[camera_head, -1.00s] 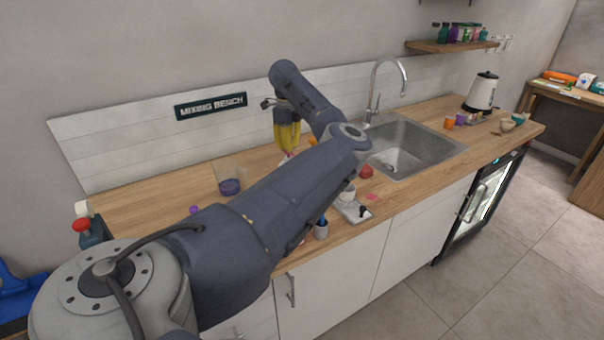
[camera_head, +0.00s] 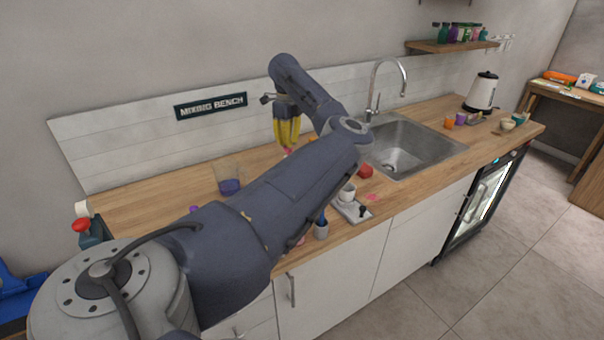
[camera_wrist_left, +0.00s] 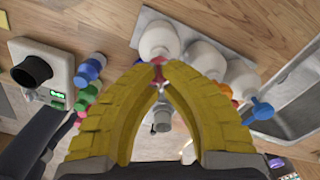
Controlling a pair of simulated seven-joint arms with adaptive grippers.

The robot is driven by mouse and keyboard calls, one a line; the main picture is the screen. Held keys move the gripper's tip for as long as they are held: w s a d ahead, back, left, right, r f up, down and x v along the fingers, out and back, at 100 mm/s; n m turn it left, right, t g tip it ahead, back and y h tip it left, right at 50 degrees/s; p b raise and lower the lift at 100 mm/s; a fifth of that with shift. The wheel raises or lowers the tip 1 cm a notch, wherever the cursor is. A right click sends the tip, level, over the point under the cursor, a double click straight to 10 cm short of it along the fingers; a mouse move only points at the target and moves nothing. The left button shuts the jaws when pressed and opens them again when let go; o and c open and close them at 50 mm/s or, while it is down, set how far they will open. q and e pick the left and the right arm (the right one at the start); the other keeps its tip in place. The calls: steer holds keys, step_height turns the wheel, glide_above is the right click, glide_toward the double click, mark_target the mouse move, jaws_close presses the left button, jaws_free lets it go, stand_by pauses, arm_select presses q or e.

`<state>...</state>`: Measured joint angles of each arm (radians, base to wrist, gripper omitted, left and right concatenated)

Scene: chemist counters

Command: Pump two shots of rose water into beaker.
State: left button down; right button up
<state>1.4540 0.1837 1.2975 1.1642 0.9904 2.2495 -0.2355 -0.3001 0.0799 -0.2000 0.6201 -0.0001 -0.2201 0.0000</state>
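My left gripper (camera_head: 288,146) points down over the counter with its yellow fingers close together at the tips. In the left wrist view its fingertips (camera_wrist_left: 159,68) nearly meet, and a small pink-red pump head (camera_wrist_left: 158,77) shows at them, seemingly just below; I cannot tell whether they touch it. White pump bottles stand beyond the tips, one nearest (camera_wrist_left: 158,40). The pink spot (camera_head: 288,152) also shows under the tips in the head view. A clear vessel with purple at its bottom (camera_head: 229,182), perhaps a beaker, stands left of the gripper. My left arm hides much of the counter. My right gripper is not seen.
A white scale-like device (camera_wrist_left: 42,70) with a black cylinder and small coloured bottles (camera_wrist_left: 88,72) lie left in the wrist view. The sink (camera_head: 405,150) is right of the arm. A white cup (camera_head: 347,193) and a red item (camera_head: 366,170) sit near the front.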

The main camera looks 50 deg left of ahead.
arm_select(q)
steer(key=shift+r, duration=1.3)
step_height(320, 180, up, 6)
stand_by(0.7)
